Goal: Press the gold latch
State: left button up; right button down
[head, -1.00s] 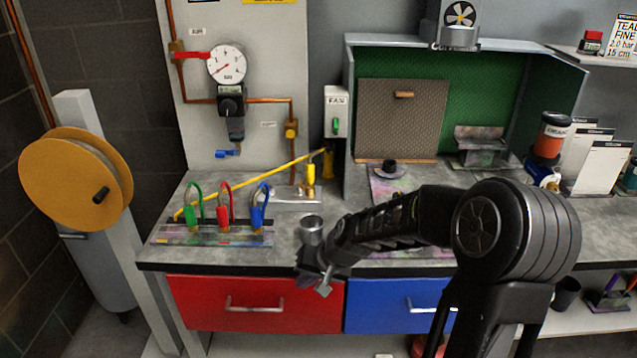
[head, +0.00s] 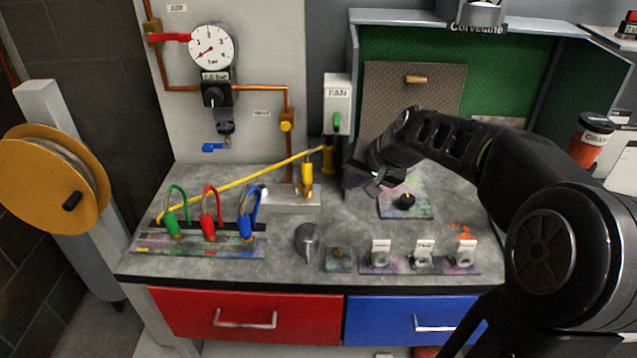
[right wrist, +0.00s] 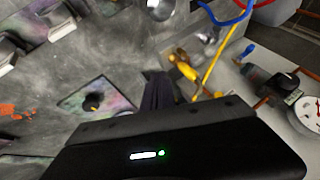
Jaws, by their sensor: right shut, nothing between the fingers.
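A small gold-coloured knob (head: 338,253) sits on a square plate near the bench's front edge. A gold fitting (head: 286,121) is on the copper pipe on the wall panel. I cannot tell which of the two is the gold latch. My right gripper (head: 366,179) is shut and empty above the back of the bench, below the fan box. It is behind and right of the gold knob, and right of and lower than the gold fitting. Its dark fingers also show in the right wrist view (right wrist: 159,92). My left gripper is not in view.
A paint-marked plate with a black knob (head: 406,201) is right of the gripper. A yellow-handled tool (head: 307,178) rests on a metal block to its left. The middle of the bench is clear.

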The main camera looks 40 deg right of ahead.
jog(key=w+a+f+p, duration=0.2)
jog(key=w+f+p, duration=0.2)
jog(key=w+f, duration=0.3)
jog(key=shift+w+a+f, duration=0.25)
jog(key=shift+w+f, duration=0.1)
jog(key=shift+w, duration=0.75)
